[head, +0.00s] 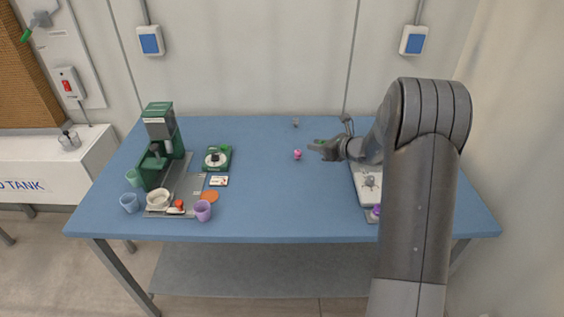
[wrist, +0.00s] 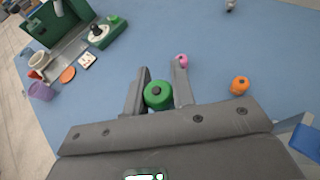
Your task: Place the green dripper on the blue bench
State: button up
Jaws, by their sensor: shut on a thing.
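The bench also fills much of the wrist view (wrist: 215,45). I cannot tell whether the dripper touches the bench top.
A small pink item (head: 297,154) lies just left of my gripper. An orange item (wrist: 239,85) lies to its right in the wrist view. A green machine (head: 162,145), a green scale (head: 217,158) and cups crowd the left. The bench middle is clear.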

jog(key=w+n+g+y, duration=0.1)
jog(key=w+n, duration=0.1)
send_over(286, 165)
jog(key=shift+g, duration=0.3)
notch_tip(286, 165, down, 8)
jog(key=shift+r, duration=0.1)
jog(key=shift+f, duration=2)
jog(key=o, duration=0.6)
jog(key=shift+f, duration=0.15)
jog(key=shift+o, duration=0.3)
